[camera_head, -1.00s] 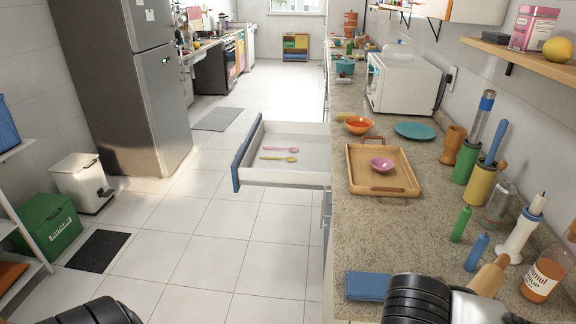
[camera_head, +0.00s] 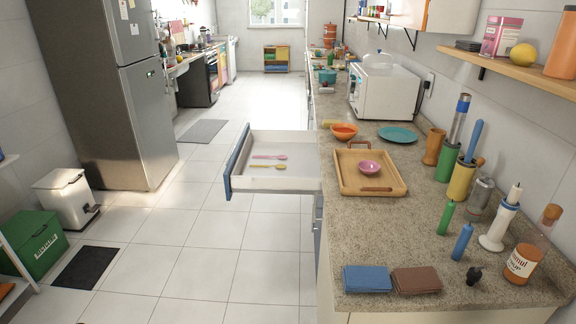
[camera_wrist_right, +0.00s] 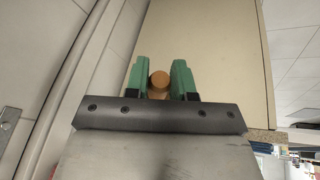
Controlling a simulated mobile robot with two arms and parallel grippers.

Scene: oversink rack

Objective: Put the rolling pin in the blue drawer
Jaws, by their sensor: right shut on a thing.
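The blue-fronted drawer (camera_head: 238,161) is pulled open from the left side of the counter in the head view. A pink spoon (camera_head: 268,157) and a yellow spoon (camera_head: 268,166) lie inside it, with bare floor around them. In the right wrist view, my right gripper (camera_wrist_right: 160,82) is shut on a round wooden piece, the end of the rolling pin (camera_wrist_right: 159,79). The rest of the pin is mostly hidden. My right gripper is outside the head view, so its distance to the drawer cannot be told. My left gripper is not in view.
A pale cabinet panel (camera_wrist_right: 215,55) is close to the right gripper.

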